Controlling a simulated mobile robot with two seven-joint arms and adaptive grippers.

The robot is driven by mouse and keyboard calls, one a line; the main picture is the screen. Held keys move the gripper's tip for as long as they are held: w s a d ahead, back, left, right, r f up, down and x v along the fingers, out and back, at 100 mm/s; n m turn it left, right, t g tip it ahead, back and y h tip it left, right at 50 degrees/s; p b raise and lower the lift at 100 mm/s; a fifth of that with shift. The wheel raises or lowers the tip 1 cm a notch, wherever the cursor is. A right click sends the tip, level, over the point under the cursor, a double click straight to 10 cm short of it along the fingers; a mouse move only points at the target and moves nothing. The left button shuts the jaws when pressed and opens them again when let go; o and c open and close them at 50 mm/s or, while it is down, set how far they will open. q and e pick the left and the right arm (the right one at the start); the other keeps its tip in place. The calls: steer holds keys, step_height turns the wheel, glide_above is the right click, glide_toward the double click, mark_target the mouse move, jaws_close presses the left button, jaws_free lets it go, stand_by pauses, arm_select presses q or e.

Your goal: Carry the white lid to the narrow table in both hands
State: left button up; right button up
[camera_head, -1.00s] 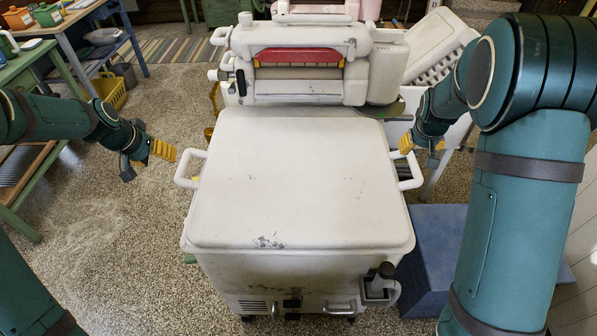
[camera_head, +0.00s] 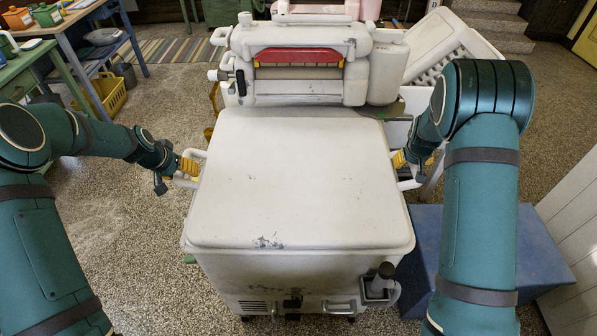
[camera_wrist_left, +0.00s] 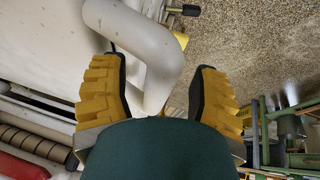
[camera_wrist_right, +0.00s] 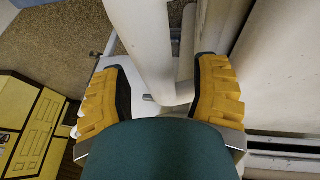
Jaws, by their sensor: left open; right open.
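The white lid (camera_head: 300,180) lies flat on top of the white washer tub (camera_head: 290,280) and has a loop handle on each side. My left gripper (camera_head: 186,172) is open at the lid's left handle (camera_head: 188,182); in the left wrist view that handle (camera_wrist_left: 150,50) stands between the yellow fingers (camera_wrist_left: 155,90), with gaps showing. My right gripper (camera_head: 400,160) is open at the right handle (camera_head: 411,182); in the right wrist view the handle (camera_wrist_right: 150,50) lies between the fingers (camera_wrist_right: 160,85). I cannot pick out the narrow table for sure.
A wringer (camera_head: 305,65) with a red bar stands right behind the lid. A blue block (camera_head: 490,250) sits on the floor at the right. A green table (camera_head: 35,65) and a yellow crate (camera_head: 108,92) are at the left. Speckled floor (camera_head: 120,225) is open at left.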

arm_select(q)
jaws_close()
arm_select(e)
jaws_close()
arm_select(q)
steer(key=shift+r, duration=0.25)
arm_select(e)
steer(key=shift+r, duration=0.3)
